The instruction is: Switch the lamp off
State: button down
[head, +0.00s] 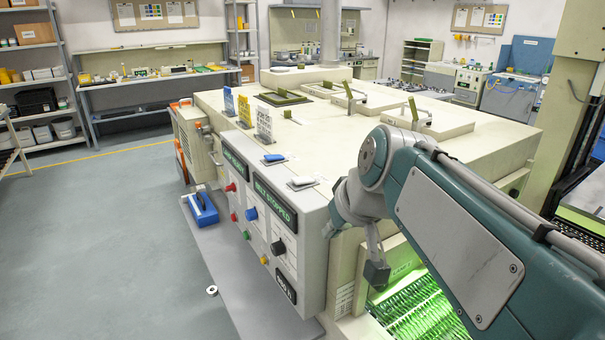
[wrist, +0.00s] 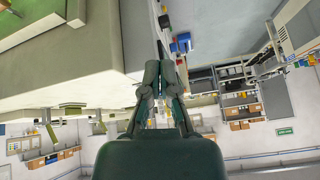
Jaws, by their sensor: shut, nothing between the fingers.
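The grey control panel (head: 312,235) on the machine's front carries red knobs (head: 231,187), a blue knob (head: 251,213), a black knob (head: 278,246) and small green and yellow buttons. One lit sign (head: 274,203) reads "BELT STOPPED"; another (head: 234,162) seems to end in "READY". Bright green light glows in the opening (head: 415,305) right of the panel; no lamp body is clearly visible. Which control is the lamp's cannot be told.
The broad cream machine top (head: 330,110) bears green-handled frames and small upright cards (head: 243,110). A blue box (head: 203,208) and a small roll (head: 212,291) lie low at left. The grey floor (head: 90,230) at left is largely clear.

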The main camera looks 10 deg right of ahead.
jog(key=w+d+r+n+t+y, duration=0.1)
jog(key=w+r, duration=0.3)
jog(key=w, duration=0.4)
jog(key=w+d+r+n+y, duration=0.1)
jog(key=w+d+r, duration=0.2)
jog(key=w+r, duration=0.2)
jog(key=w, duration=0.3)
jog(key=shift+w+d+t+y, duration=0.3)
jog(key=shift+w+d+t, duration=0.05)
jog(key=shift+w+t, duration=0.05)
send_over(297, 179)
jog(key=s+d, duration=0.1)
jog(key=d, duration=0.1)
jog(key=f, duration=0.7)
jog(key=shift+s+a, duration=0.15)
jog(key=shift+a, duration=0.05)
jog(key=f, duration=0.3)
jog(key=shift+s+a+f, duration=0.1)
jog(key=shift+a, duration=0.15)
jog(key=shift+f, duration=0.3)
jog(key=shift+a+f, duration=0.1)
